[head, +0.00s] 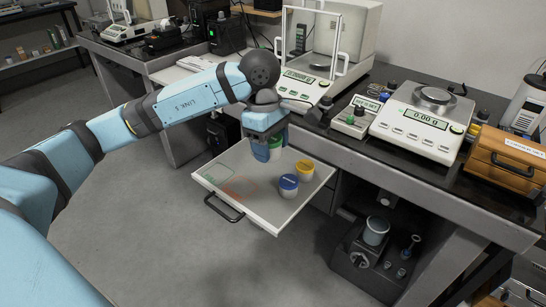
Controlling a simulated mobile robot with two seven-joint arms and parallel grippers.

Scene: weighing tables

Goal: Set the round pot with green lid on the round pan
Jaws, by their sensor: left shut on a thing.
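The round pot with a green lid (275,146) is at the back of an open drawer (237,165). My left gripper (268,148) reaches down over it and is shut on it; the jaws hide much of the pot. I cannot tell whether the pot still touches the drawer floor. The round pan (436,96) sits bare on top of the open balance (418,120) on the bench to the right, whose display reads 0.00 g. My right gripper is not in view.
A yellow-lidded pot (304,171) and a blue-lidded pot (288,187) stand in the drawer close to the gripper. A balance with a glass shield (326,50) stands behind. A small control box (354,120) and a wooden box (503,160) flank the open balance.

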